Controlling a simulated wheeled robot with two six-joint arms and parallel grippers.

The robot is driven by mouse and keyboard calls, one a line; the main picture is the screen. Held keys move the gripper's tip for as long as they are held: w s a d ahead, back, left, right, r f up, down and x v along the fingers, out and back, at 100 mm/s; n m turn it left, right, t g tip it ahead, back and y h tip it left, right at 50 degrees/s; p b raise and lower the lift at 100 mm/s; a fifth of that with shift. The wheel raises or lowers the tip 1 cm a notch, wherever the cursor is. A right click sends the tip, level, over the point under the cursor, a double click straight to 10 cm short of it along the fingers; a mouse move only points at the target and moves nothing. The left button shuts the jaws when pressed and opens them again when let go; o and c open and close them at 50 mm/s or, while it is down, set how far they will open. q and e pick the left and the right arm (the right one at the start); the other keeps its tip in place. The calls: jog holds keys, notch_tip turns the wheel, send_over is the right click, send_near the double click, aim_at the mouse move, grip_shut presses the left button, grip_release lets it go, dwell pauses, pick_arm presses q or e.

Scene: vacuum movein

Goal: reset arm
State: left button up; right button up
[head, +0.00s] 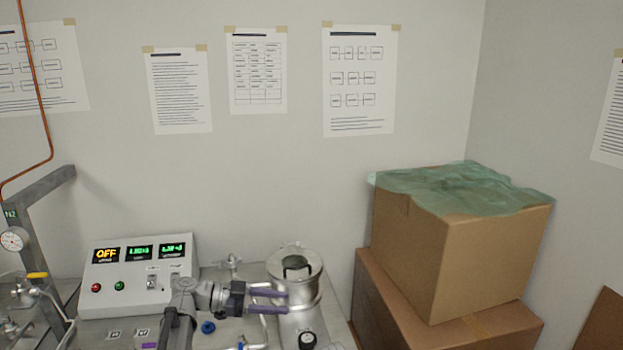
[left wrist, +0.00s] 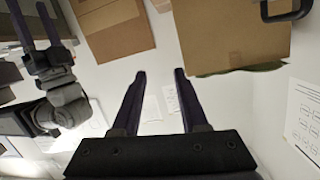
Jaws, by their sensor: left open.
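My left gripper (head: 284,301) is open and empty in the head view. Its purple fingers point right, in front of the steel vessel (head: 310,318) and partly covering it; I cannot tell whether they touch. In the left wrist view the left gripper (left wrist: 160,74) has its two dark fingers apart with nothing between them. Another gripper, my right one (left wrist: 28,8), shows at the upper left of that view. Its two dark fingers stand apart, and I see nothing held. The right gripper does not show in the head view.
A control box (head: 137,257) reading OFF stands left of the vessel. A cardboard box (head: 490,260) under green film (head: 460,187) sits on a larger carton (head: 390,300) at right. A copper tube (head: 38,90) and gauge (head: 14,239) are at left.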

pick_arm(q)
jog(key=s+d+f+n+g+y+b, duration=0.2)
jog(key=s+d+f+n+y, duration=0.15)
jog(key=s+f, duration=0.35)
jog(key=s+d+f+n+g+y+b, duration=0.1)
jog(key=s+d+f+n+y+b, duration=0.2)
jog(key=f, duration=0.6)
jog(key=s+a+f+n+y+b, duration=0.2)
jog(key=s+a+f+n+y, duration=0.2)
jog(key=s+f+n+y, duration=0.4)
jog(key=s+f+y, duration=0.1)
jog(key=s+y, duration=0.1)
jog(key=s, duration=0.1)
jog(key=shift+f+t+b, duration=0.25)
jog(key=shift+t+b, duration=0.1)
jog(key=shift+t, duration=0.05)
